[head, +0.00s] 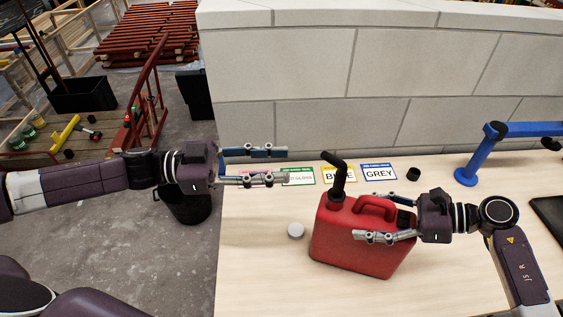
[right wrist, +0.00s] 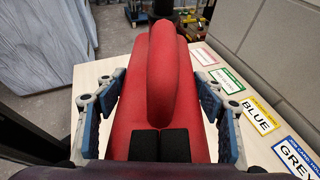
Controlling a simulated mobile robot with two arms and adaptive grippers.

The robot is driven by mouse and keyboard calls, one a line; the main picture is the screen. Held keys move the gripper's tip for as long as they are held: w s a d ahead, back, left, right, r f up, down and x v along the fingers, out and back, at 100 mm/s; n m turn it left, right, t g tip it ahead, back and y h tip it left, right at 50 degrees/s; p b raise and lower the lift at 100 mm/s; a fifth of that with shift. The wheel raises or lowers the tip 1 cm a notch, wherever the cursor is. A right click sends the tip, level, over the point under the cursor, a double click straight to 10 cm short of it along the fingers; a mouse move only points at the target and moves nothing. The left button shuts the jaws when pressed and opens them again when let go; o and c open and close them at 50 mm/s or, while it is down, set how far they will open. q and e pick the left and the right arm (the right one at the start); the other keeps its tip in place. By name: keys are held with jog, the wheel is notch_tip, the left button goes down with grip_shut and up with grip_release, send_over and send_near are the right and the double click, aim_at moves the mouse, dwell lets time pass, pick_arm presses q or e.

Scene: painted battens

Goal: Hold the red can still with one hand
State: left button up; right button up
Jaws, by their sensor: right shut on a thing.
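The red can (head: 340,240), a jerrycan with a handle and a black spout (head: 338,175), stands upright on the pale table. My right gripper (head: 362,217) is at its upper right, with a finger on each side of its body. In the right wrist view both finger pads flank the red can (right wrist: 160,75) below its raised handle, and the gripper is shut on it. My left gripper (head: 287,165) is open and empty, to the left of the can and apart from it. Its fingers are over the table's left part.
A white cap (head: 295,230) lies left of the can. Behind are a green-edged card (head: 299,176), a yellow BLUE card (head: 339,174), a blue GREY card (head: 379,171) and a black cup (head: 413,174). A blue stand (head: 467,176) is at right. A block wall (head: 380,80) closes the back.

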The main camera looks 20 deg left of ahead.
aim_at(398, 224)
jog(key=o, duration=2.2)
jog(key=shift+o, duration=0.4)
jog(key=o, duration=0.3)
jog(key=shift+o, duration=0.2)
jog(key=shift+d, duration=0.1)
jog(key=shift+d+f+b, duration=0.15)
jog(key=shift+d+b, duration=2.5)
jog(key=shift+d, duration=0.75)
jog(key=shift+r+p, duration=1)
jog(key=shift+r, duration=3.15)
